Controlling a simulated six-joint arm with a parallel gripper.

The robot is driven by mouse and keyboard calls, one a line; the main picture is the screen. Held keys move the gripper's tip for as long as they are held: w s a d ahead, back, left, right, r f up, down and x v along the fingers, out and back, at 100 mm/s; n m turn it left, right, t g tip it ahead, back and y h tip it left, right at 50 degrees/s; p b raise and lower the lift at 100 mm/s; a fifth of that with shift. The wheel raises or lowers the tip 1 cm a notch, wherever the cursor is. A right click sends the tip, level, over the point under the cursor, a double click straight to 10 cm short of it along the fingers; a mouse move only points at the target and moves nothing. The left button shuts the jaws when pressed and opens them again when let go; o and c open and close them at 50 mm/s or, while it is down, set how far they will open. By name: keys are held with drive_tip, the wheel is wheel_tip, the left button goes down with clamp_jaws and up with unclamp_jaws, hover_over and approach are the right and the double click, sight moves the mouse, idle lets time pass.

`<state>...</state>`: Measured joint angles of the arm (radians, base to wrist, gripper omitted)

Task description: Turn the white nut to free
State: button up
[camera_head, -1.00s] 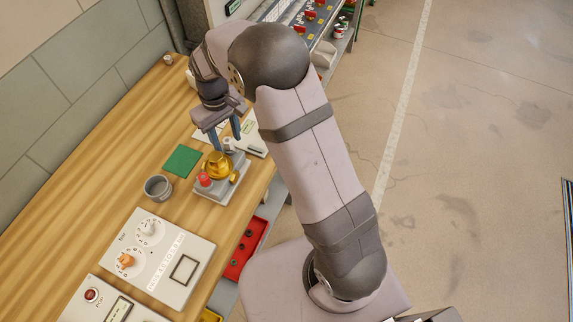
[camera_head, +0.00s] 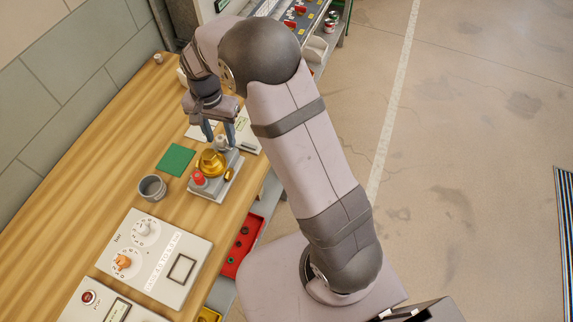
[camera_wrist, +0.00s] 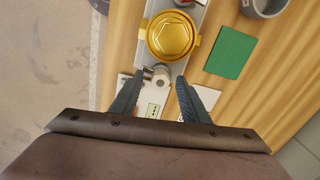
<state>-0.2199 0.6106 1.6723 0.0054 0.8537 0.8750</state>
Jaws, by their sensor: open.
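A small white nut (camera_head: 221,142) sits on the grey plate (camera_head: 206,195), behind a brass dome (camera_head: 211,163) in the head view. My gripper (camera_wrist: 160,80) is open, with one blue-grey finger on each side of the nut in that view. In the head view my gripper (camera_head: 219,132) points down over the nut. I cannot tell whether the fingers touch it or how far down they reach. A red cap (camera_head: 199,178) stands in front of the dome.
A green square (camera_head: 176,159) and a grey cup (camera_head: 152,187) lie to the left on the wooden bench. A panel with knobs (camera_head: 153,257) is nearer. A white card-like device (camera_wrist: 150,103) lies close behind the nut. The left bench is mostly clear.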

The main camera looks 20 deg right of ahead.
sight(223, 138)
drive_tip(key=m, duration=0.3)
drive_tip(key=r, duration=0.2)
drive_tip(key=r+b, duration=0.1)
drive_tip(key=r, duration=0.2)
drive_tip(key=r+b, duration=0.1)
drive_tip(key=r, duration=0.1)
drive_tip(key=shift+s+d+r, duration=0.25)
drive_tip(key=shift+r, duration=0.05)
drive_tip(key=s+d+n+p, duration=0.1)
drive_tip(key=s+d+n, duration=0.2)
drive_tip(key=s, duration=0.4)
drive_tip(key=s+d+f+n+p, duration=0.1)
drive_tip(key=s+d+n+p, duration=0.2)
drive_tip(key=s, duration=0.4)
drive_tip(key=s+d+n, duration=0.3)
drive_tip(key=s+n, duration=0.1)
drive_tip(key=s, duration=0.3)
drive_tip(key=shift+n, duration=0.3)
drive_tip(key=shift+s+d+r+p, duration=0.15)
drive_tip(key=shift+s+r+p, duration=0.05)
drive_tip(key=shift+r+p, duration=0.95)
drive_tip(key=shift+s+d+r+p, duration=0.1)
drive_tip(key=shift+s+r+p, duration=0.05)
drive_tip(key=shift+r+p, duration=1)
drive_tip(key=shift+f, duration=0.1)
drive_tip(key=shift+f, duration=0.1)
wheel_tip(223, 138, down, 5)
drive_tip(key=b, duration=0.5)
